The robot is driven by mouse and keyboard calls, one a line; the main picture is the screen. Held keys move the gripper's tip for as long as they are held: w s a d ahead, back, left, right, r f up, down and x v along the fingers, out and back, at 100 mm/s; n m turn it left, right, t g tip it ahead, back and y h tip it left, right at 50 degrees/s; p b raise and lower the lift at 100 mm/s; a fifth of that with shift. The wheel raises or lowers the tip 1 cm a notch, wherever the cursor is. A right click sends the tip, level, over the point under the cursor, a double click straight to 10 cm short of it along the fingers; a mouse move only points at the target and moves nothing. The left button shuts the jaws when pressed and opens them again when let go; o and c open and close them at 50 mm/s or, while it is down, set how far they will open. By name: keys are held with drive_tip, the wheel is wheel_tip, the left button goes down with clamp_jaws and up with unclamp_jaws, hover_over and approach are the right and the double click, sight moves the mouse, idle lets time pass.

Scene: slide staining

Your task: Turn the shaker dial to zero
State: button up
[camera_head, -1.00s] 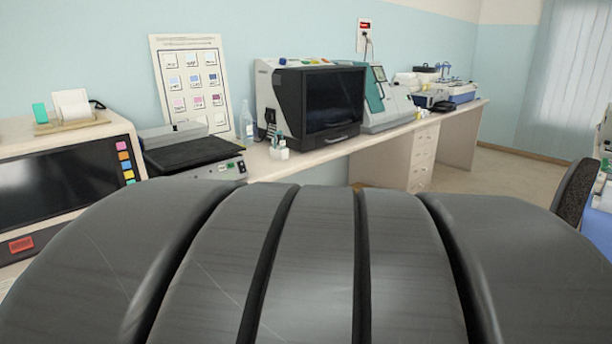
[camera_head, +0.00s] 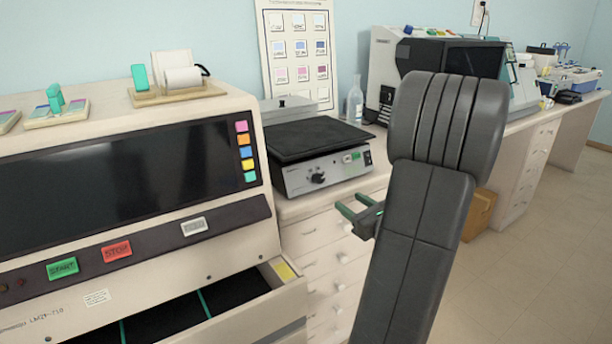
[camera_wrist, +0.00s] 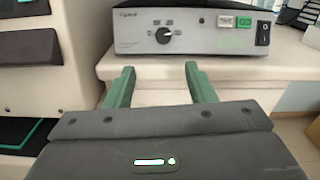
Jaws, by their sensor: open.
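The shaker (camera_head: 318,158) is a grey box with a black platform on the bench, between the large stainer and the dark-fronted machine. Its dial (camera_head: 318,178) is a small black knob on the front panel. In the wrist view the dial (camera_wrist: 164,35) shows a white pointer line aimed to the right, with small dark marks around it. My gripper (camera_head: 347,208) is open and empty, in front of and below the shaker. In the wrist view its two green fingers (camera_wrist: 160,75) point toward the panel, below the dial and apart from it.
The large stainer (camera_head: 262,105) stands close on the left, with an open drawer (camera_head: 255,305) jutting out below. A green switch block (camera_wrist: 225,20) and a black rocker switch (camera_wrist: 263,33) sit right of the dial. Drawers (camera_head: 315,230) are under the bench.

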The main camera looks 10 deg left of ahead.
sight(321, 179)
drive_tip(key=x, duration=1.4)
drive_tip(key=shift+w+d+r+p, duration=0.15)
drive_tip(key=shift+d+r+p, duration=0.05)
drive_tip(key=shift+p, duration=0.15)
drive_tip(key=c, duration=1)
